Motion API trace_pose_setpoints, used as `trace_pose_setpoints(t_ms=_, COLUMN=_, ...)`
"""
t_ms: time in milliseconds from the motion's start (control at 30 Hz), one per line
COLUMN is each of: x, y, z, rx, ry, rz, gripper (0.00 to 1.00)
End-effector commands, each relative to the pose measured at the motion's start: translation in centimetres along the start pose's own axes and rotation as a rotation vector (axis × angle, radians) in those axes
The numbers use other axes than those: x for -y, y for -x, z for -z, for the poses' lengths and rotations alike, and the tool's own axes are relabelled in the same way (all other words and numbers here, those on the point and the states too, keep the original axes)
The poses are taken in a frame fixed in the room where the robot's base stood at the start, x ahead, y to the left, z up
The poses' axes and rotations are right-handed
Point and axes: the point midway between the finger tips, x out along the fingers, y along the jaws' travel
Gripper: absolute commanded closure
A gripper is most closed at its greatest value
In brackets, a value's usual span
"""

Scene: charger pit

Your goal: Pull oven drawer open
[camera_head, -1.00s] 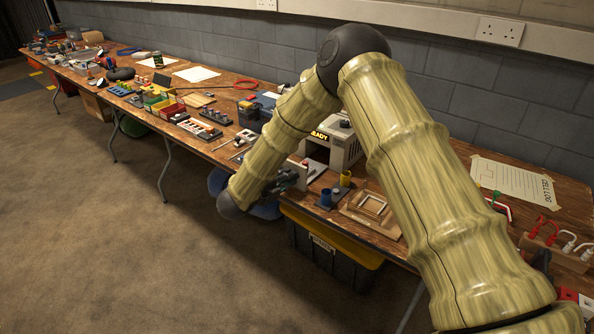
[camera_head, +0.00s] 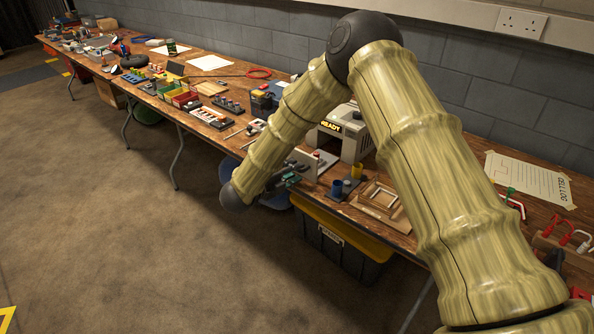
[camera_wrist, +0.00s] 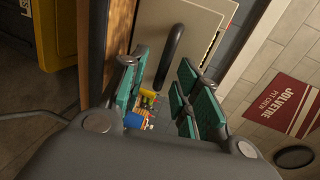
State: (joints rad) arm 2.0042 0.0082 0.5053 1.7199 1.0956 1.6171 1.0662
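The oven (camera_head: 352,146) is a pale box with a lit READY display, standing on the bench behind my arm. A pale upright panel (camera_head: 305,164), apparently the drawer front, stands at its front left side; my arm hides part of the area. My gripper (camera_head: 289,178) is right at this panel, near the bench edge. In the wrist view, the cream panel (camera_wrist: 195,17) carries a dark bar handle (camera_wrist: 172,54). My gripper's green-padded fingers (camera_wrist: 160,82) are spread apart, with the handle between or just beyond their tips. Contact with the handle cannot be told.
Blue and yellow cups (camera_head: 346,181) and a wooden frame (camera_head: 380,200) sit right of my gripper on the bench (camera_head: 397,222). A black bin with a yellow lid (camera_head: 345,240) stands underneath. The floor at left is clear.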

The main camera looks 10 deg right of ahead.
Motion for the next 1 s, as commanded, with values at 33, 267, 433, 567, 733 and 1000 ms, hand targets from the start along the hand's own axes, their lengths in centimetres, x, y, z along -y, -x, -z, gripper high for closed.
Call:
trace_pose_setpoints(t_ms=33, x=0.0, y=1.0, z=0.0, rx=0.002, ry=0.000, rz=0.000, gripper=0.68)
trace_pose_setpoints(t_ms=267, x=0.0, y=5.2, z=0.0, rx=0.001, ry=0.001, rz=-0.001, gripper=0.68)
trace_pose_setpoints(t_ms=433, x=-0.1, y=7.7, z=0.0, rx=0.001, ry=0.002, rz=-0.002, gripper=0.68)
trace_pose_setpoints(t_ms=567, x=-0.1, y=8.8, z=0.0, rx=0.000, ry=0.001, rz=-0.002, gripper=0.68)
trace_pose_setpoints(t_ms=733, x=-0.1, y=9.4, z=0.0, rx=0.000, ry=0.001, rz=-0.002, gripper=0.68)
trace_pose_setpoints(t_ms=1000, x=-0.1, y=9.4, z=0.0, rx=0.000, ry=0.001, rz=-0.002, gripper=0.68)
